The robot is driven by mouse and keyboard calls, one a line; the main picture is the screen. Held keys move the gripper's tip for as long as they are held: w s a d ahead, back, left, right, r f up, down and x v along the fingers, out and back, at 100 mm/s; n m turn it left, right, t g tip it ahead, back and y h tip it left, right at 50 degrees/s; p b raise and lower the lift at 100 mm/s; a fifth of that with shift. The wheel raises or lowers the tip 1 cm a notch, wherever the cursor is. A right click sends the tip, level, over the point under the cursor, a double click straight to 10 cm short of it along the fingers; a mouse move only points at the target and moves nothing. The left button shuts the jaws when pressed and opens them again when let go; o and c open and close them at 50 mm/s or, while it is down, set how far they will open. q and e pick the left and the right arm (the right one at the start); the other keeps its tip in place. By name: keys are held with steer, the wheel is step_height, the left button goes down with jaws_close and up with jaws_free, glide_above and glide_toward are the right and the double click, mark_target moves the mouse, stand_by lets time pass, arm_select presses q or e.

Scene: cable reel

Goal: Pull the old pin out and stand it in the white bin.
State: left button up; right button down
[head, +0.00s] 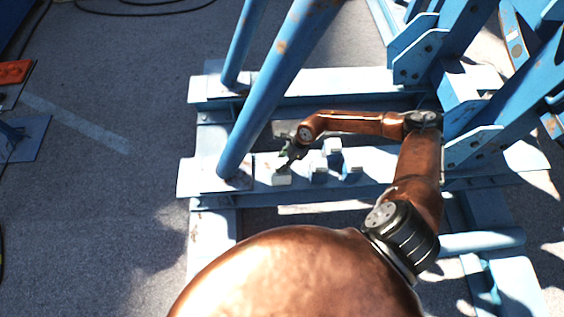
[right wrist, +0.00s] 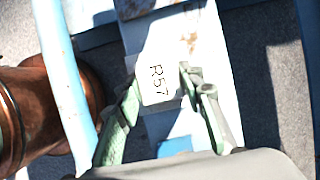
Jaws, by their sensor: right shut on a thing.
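My right gripper (head: 287,163) reaches down over the blue steel base in the head view. It is shut on a small white block (head: 281,179), low over the pale beam. In the right wrist view the fingertips (right wrist: 160,78) stand on either side of this white block, whose face reads R57 (right wrist: 157,82). Whether this block is the head of the old pin or a separate part, I cannot tell. No pin shaft shows. I cannot clearly tell a white bin apart from the other pale blocks. My left gripper is not in view.
Small blue blocks with pale tops (head: 318,171) stand just right of my gripper, with another behind (head: 333,147). A thick slanted blue post (head: 262,100) rises close on the left. The beam (head: 205,178) is pale blue. Blue brackets (head: 480,140) stand at right. Open grey floor lies left.

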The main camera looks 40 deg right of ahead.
stand_by(0.4)
steer(key=c, duration=1.2)
jaws_free()
steer(key=shift+s, duration=0.1)
steer(key=v, duration=1.2)
